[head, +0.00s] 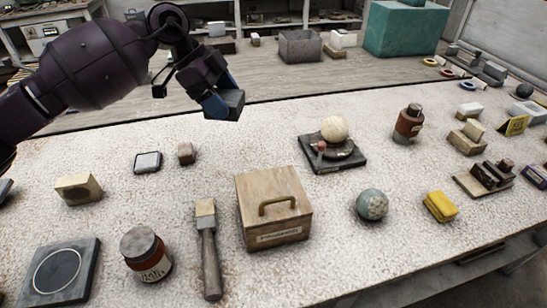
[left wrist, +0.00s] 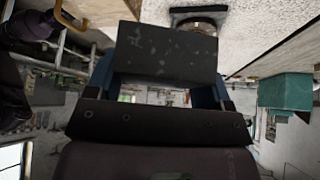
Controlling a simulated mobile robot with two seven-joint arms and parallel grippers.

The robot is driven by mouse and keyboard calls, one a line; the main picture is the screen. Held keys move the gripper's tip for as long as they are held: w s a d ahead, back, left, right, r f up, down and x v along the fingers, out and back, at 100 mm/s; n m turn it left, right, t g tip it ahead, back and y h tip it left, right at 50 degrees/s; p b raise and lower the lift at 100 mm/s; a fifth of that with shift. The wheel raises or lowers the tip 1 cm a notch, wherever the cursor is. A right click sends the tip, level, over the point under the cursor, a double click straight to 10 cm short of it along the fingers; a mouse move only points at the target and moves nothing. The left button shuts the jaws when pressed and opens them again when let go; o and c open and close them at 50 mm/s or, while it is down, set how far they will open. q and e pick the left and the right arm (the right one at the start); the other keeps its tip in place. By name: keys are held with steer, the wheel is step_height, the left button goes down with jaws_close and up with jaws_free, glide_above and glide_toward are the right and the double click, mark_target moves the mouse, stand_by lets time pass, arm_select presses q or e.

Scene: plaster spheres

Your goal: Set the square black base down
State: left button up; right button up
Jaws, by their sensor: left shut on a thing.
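The square black base (head: 230,104) is a small dark slab held in my left gripper (head: 216,105), above the back part of the speckled table. In the left wrist view the base (left wrist: 165,48) shows its dark, pale-flecked face, tilted between the blue fingers of the gripper (left wrist: 160,85). The fingers are shut on it and hide part of its edges. The base is apart from the tabletop in the head view. My right gripper is not in view.
The speckled table (head: 110,215) has free room below the gripper. A red-brown jar (head: 408,124) stands right.

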arm_select(q)
step_height(320, 180, down, 14)
steer(key=b, duration=0.3)
steer(key=shift+r, duration=0.2)
steer(key=shift+f, duration=0.3)
steer(key=shift+s+f, duration=0.1)
steer(key=shift+f, duration=0.45)
step_height(320, 180, down, 4)
steer(key=shift+f+b, duration=0.1)
steer(key=shift+b, duration=0.75)
steer(key=shift+f, duration=0.25)
steer(key=shift+r, duration=0.1)
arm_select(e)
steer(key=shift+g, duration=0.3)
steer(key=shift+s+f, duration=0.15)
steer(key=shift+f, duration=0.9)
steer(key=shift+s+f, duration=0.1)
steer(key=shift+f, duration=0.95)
arm_select(q)
steer(key=o, duration=1.2)
steer(key=shift+c, duration=0.2)
steer(key=shift+o, duration=0.4)
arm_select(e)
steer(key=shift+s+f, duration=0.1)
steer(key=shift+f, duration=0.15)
